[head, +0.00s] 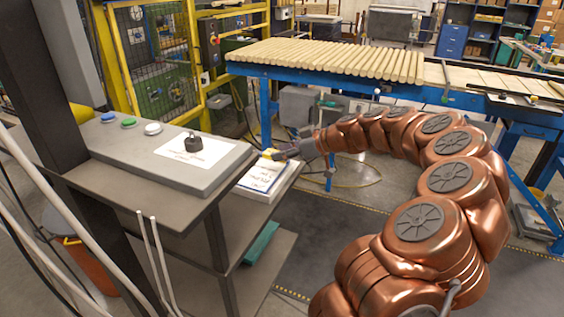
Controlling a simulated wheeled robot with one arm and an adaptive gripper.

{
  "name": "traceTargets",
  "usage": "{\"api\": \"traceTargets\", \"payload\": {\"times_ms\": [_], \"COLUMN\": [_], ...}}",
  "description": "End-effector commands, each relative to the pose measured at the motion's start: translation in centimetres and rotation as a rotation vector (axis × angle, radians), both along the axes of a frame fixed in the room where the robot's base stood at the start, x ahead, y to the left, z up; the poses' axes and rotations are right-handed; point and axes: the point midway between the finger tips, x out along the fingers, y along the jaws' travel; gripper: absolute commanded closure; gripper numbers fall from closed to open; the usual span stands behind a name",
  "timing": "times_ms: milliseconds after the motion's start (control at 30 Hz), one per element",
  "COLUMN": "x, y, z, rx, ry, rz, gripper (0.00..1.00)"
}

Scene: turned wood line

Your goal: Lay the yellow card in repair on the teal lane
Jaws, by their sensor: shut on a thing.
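A teal object (262,242) lies on the stand's lower shelf. I cannot make out a marked teal lane or the word repair.
The papers (262,180) have a blue-edged sheet on top. The grey panel (110,150) beside them carries blue, green and white buttons and a black knob (193,143) on a white label. Behind, a blue-framed table (262,70) holds a row of wooden rods (340,58).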

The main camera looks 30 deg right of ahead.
Motion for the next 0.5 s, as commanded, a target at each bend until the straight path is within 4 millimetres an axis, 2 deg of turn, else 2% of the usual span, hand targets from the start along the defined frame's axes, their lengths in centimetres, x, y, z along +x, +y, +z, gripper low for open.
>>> {"api": "traceTargets", "payload": {"times_ms": [133,300,500], "x": [-0.2,-0.1,-0.1], "y": [0.7,0.6,0.5], "z": [-0.2,-2.6,-3.6], "rx": [0.003,0.005,0.001], "ry": [0.003,0.007,0.002], "rz": [0.002,0.002,0.0], "gripper": [0.8,0.8,0.8]}}
